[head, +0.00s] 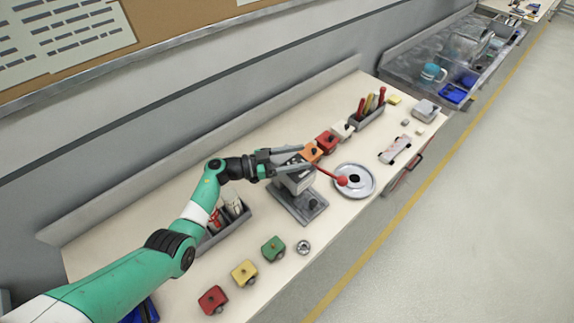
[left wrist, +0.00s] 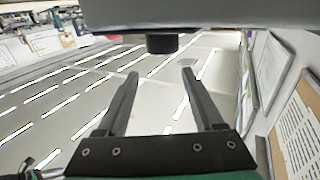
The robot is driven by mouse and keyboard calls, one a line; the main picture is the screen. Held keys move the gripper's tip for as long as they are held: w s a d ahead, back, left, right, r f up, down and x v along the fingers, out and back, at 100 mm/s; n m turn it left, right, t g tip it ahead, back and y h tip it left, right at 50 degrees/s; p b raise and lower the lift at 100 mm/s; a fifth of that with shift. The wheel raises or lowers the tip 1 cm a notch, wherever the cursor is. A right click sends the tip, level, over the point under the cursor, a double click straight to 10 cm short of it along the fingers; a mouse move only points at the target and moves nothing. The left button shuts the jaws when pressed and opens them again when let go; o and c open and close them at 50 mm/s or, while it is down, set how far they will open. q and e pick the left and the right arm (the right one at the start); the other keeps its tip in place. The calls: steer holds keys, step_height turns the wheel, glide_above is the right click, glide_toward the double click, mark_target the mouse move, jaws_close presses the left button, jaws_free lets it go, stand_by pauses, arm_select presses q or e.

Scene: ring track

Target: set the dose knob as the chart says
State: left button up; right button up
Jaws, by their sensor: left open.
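A grey device (head: 297,180) stands on the bench on a flat grey base, with a red lever ending in a red ball (head: 341,181) on its right. A small dark round part (head: 314,205) shows on the base; I cannot tell if it is the dose knob. Printed charts (head: 70,38) hang on the board at upper left, too small to read. My left gripper (head: 302,156) is open by the device's top. In the left wrist view its fingers (left wrist: 158,85) are apart and empty, below a grey body with a short black cylinder (left wrist: 162,43). My right gripper is out of view.
A silver disc (head: 368,188) lies right of the device. An orange block (head: 311,152) is close behind my fingers. A bin with tools (head: 367,119) stands farther back.

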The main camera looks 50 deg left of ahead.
arm_select(q)
steer(key=s+d+r+p, duration=0.7)
steer(key=s+r+p, duration=0.1)
steer(key=s, duration=0.3)
steer(key=shift+s+r, duration=0.15)
steer(key=shift+r, duration=0.25)
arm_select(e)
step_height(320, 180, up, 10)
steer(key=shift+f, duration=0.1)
